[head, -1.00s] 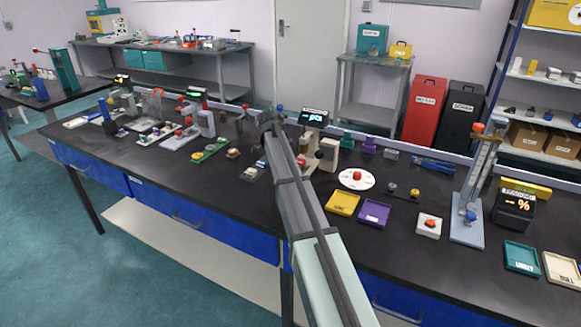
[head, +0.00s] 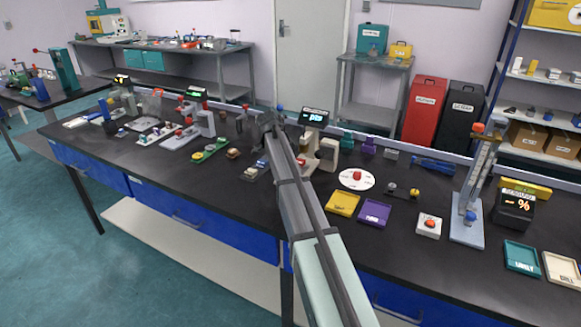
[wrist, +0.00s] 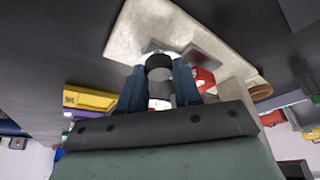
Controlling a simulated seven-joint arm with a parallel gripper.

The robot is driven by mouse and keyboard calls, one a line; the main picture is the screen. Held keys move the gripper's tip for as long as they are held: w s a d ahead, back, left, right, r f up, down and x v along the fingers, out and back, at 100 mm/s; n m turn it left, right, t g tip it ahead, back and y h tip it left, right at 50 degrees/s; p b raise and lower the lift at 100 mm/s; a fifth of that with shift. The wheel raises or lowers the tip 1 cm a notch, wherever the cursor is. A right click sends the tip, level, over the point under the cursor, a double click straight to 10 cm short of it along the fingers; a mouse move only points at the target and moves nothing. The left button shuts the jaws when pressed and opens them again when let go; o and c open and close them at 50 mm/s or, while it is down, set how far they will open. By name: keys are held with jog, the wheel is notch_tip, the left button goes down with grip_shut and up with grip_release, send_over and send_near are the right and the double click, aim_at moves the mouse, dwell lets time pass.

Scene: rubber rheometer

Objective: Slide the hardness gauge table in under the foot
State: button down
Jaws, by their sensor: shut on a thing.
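The hardness gauge is the pale beige stand (head: 328,153) with a dark display (head: 313,117), in the middle of the bench in the head view. My arm covers its left part there, so its foot and table cannot be made out. My gripper (head: 268,124) is beside the gauge's left side. In the wrist view my gripper (wrist: 158,85) has its two blue fingers closed on a dark round knob (wrist: 159,66), probably the gauge table's. The gauge's pale base (wrist: 150,30) lies just beyond the fingertips. A small grey plate (wrist: 200,56) shows next to the knob.
A white disc (head: 357,179) with a red knob, a yellow tray (head: 343,204) and a purple tray (head: 375,213) stand right of the gauge. A green fixture (head: 210,150) and other small instruments stand to the left.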

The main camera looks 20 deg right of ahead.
jog(key=shift+w+d, duration=1.35)
jog(key=shift+w, duration=0.05)
jog(key=c, duration=0.8)
grip_release()
jog(key=shift+r, duration=0.1)
jog(key=v, duration=1.3)
jog(key=shift+a+r, duration=0.2)
jog(key=shift+r, duration=0.05)
